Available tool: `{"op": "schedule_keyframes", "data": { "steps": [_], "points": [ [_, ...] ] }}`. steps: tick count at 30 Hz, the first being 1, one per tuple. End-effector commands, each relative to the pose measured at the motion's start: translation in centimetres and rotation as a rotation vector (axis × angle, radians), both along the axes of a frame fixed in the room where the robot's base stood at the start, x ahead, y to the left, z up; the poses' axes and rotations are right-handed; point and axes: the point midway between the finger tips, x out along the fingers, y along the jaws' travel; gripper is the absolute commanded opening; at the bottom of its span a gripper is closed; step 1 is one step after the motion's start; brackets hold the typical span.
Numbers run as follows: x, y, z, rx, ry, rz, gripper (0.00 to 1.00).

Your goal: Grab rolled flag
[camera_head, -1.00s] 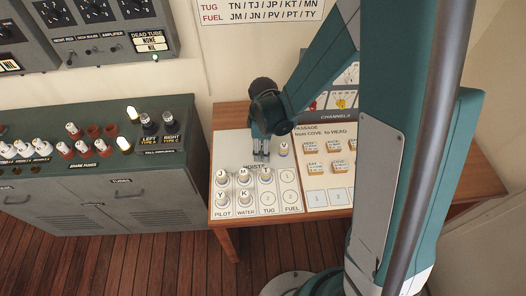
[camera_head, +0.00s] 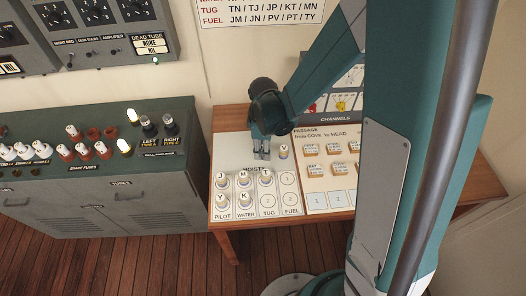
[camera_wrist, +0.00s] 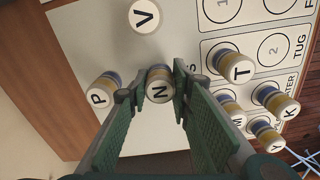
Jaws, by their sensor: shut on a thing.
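The rolled flag N (camera_wrist: 160,88) is a short upright roll with a white lettered top and blue and yellow bands. In the wrist view it sits between the fingers of my gripper (camera_wrist: 153,92), which is shut on it. In the head view my gripper (camera_head: 262,155) is low over the back of the white hoist board (camera_head: 230,145) and hides N. I cannot tell whether N still touches the board. Rolled flag V (camera_wrist: 145,15) and rolled flag P (camera_wrist: 103,90) stand close by, apart from the fingers. V also shows in the head view (camera_head: 284,152).
Rolled flags T (camera_head: 265,178), M (camera_head: 243,180), J (camera_head: 221,181), Y (camera_head: 221,199) and K (camera_head: 243,199) stand in the board's marked circles. The TUG and FUEL columns have empty circles. A passage panel (camera_head: 330,185) lies to the right. A grey cabinet (camera_head: 95,200) stands left.

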Motion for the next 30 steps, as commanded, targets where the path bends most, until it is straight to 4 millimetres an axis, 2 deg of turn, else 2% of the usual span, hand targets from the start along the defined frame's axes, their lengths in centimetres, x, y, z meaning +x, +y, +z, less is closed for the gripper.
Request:
{"op": "schedule_keyframes", "data": {
  "steps": [21, 30],
  "points": [
    [0.0, 0.0, 7.6, 0.000, 0.000, 0.000, 0.13],
    [0.0, 0.0, 9.0, 0.000, 0.000, 0.000, 0.13]
  ]
}}
